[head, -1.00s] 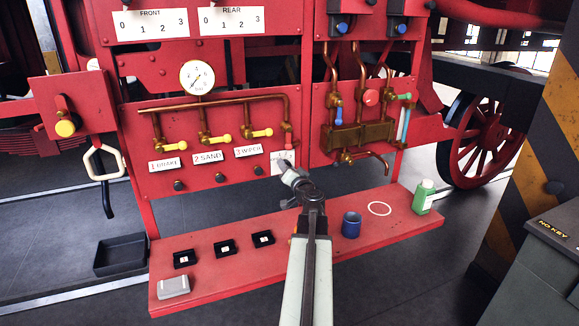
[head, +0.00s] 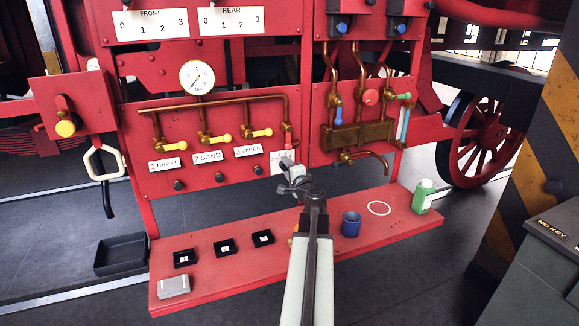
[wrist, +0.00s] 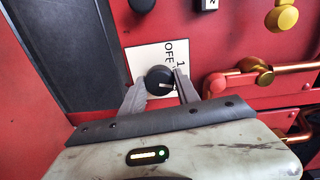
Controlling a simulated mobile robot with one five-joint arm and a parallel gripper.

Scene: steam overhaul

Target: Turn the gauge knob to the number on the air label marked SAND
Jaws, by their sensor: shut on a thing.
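The gauge knob (wrist: 157,76) is round and black with a pale pointer mark. It sits on a white plate (wrist: 141,56) lettered OFF and 1, seen turned sideways in the wrist view; other marks are hidden. My gripper (wrist: 160,88) is shut on the knob, one finger on each side. The air label marked SAND (head: 208,156) reads "2 SAND" and hangs between the BRAKE label (head: 164,164) and a third label (head: 248,150). The round gauge (head: 197,77) is above.
Copper pipes with yellow valve handles (head: 221,138) run above the labels. Several black knobs (head: 179,185) line the panel below. The red shelf (head: 215,285) holds black trays, a blue cup (head: 351,224) and a green bottle (head: 423,197).

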